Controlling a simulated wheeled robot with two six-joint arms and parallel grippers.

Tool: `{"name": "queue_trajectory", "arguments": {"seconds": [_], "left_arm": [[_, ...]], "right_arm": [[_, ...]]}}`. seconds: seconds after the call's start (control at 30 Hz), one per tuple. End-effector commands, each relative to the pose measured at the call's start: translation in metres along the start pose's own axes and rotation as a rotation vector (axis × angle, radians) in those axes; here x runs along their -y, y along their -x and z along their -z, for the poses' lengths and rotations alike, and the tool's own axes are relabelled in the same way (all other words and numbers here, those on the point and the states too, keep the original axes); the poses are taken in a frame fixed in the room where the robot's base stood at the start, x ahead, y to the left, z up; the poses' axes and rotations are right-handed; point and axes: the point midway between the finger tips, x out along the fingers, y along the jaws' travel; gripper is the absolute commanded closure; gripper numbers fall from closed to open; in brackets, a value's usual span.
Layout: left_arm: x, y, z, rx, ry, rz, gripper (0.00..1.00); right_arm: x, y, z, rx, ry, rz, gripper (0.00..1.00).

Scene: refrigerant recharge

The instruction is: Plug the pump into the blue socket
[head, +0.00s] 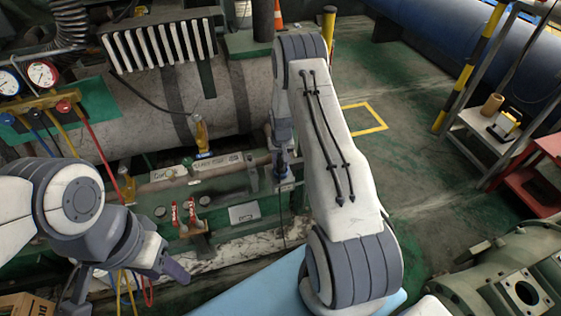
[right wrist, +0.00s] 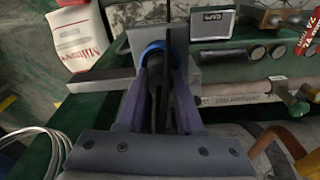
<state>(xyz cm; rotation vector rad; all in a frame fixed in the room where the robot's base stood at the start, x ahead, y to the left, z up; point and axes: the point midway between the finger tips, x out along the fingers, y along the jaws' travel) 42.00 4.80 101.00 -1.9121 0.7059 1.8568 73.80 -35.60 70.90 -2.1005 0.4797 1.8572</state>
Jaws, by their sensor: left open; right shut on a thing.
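The pump's dark plug (right wrist: 157,95) is between the purple fingers of my right gripper (right wrist: 160,80) in the right wrist view. A cable or dark bar rises in front of it. The blue socket (right wrist: 153,50) shows as a blue ring on a grey box, right at the fingertips. The plug's front end is at the ring; I cannot tell how deep it sits. In the head view my right gripper (head: 283,165) points down by the green machine frame, and the plug is too small to make out. My left gripper (head: 128,283) is open and empty at lower left.
A small grey cover plate (head: 244,212) lies on the green frame. Red valve handles (head: 183,212) stand left of it, and gauges (head: 42,74) hang at far left. A white printed sack (right wrist: 76,38) is at upper left in the wrist view.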

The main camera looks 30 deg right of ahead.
Motion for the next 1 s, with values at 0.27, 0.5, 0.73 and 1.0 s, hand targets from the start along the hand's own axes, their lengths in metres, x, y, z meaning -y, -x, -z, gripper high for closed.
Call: {"name": "queue_trajectory", "arguments": {"seconds": [0.27, 0.5, 0.73, 1.0], "left_arm": [[0.0, -0.005, 0.0, 0.0, 0.0, 0.0, 0.5], [0.001, -0.009, -0.001, 0.0, 0.0, 0.0, 0.5], [0.001, -0.012, -0.001, 0.0, 0.0, 0.0, 0.5], [0.001, -0.012, -0.001, 0.0, 0.0, 0.0, 0.5]], "right_arm": [[0.0, -0.006, -0.001, -0.001, 0.0, 0.0, 1.0], [0.0, -0.011, -0.001, -0.001, 0.0, 0.0, 1.0], [0.0, -0.016, -0.002, -0.001, 0.0, 0.0, 1.0], [0.0, -0.015, -0.002, 0.0, 0.0, 0.0, 0.29]]}}
